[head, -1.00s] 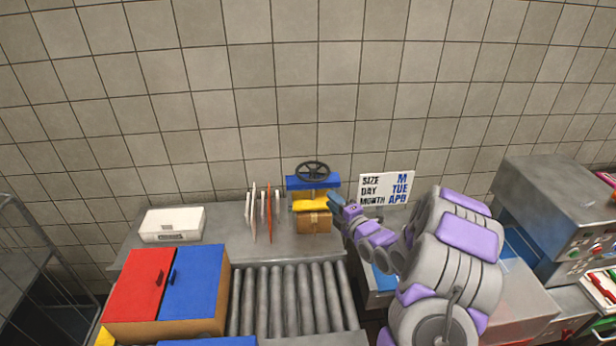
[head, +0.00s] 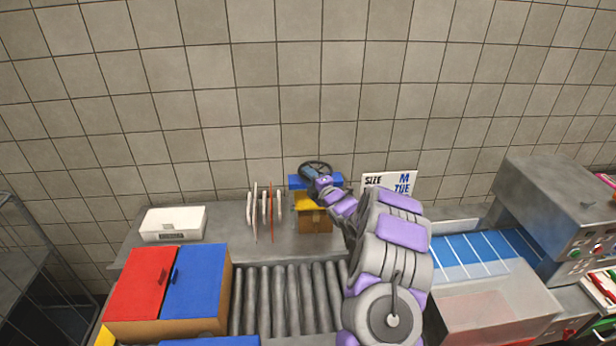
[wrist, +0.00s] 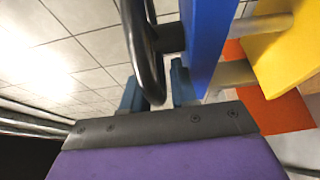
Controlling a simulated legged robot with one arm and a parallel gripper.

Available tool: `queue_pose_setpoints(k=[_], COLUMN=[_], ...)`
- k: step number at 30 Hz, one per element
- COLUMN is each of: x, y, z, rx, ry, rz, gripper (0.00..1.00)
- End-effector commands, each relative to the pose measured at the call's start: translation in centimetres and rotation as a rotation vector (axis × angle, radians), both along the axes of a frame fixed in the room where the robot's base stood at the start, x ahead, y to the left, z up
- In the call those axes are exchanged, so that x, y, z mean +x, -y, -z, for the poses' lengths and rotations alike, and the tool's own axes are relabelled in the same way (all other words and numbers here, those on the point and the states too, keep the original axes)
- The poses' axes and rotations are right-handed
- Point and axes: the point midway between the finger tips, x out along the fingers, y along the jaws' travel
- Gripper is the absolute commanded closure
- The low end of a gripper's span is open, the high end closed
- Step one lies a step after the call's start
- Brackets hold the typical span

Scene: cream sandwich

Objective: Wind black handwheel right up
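The black handwheel (head: 316,162) sits on top of a blue plate (head: 297,184) by the tiled wall in the head view. My gripper (head: 308,173) is at the wheel's front edge there, its fingers small and partly covering the wheel. In the wrist view the wheel's thick black rim (wrist: 148,60) reaches down between the two blue-grey fingers of my gripper (wrist: 157,88). The fingers stand apart, one on each side of the rim, with a visible gap at the right finger. The blue plate (wrist: 208,40) is just right of the fingers.
Below the blue plate are a yellow plate (head: 306,204) and a cardboard-coloured box (head: 313,225). Upright thin discs (head: 254,212) stand close on the left. A size and day sign (head: 392,183) is on the right, partly behind my arm. A roller conveyor (head: 285,300) lies in front.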

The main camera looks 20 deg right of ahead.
Motion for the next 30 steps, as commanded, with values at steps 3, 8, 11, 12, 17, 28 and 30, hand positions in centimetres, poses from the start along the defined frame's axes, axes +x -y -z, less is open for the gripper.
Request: queue_pose_setpoints(k=[3, 8, 11, 12, 17, 28, 30], x=[0.69, 1.08, 1.10, 1.10, 1.09, 1.10, 1.11], y=[0.07, 0.09, 0.06, 0.06, 0.03, -0.02, -0.05], z=[0.09, 0.02, -0.01, -0.01, -0.02, 0.15, 0.18], rx=[0.002, 0.003, 0.003, 0.003, 0.002, 0.003, 0.003], ry=[-0.001, -0.001, 0.000, 0.000, 0.000, -0.003, -0.003], rz=[0.000, 0.001, 0.002, 0.002, 0.002, 0.000, -0.001], gripper=[0.72, 0.72, 0.72, 0.72, 0.79, 1.00, 1.00])
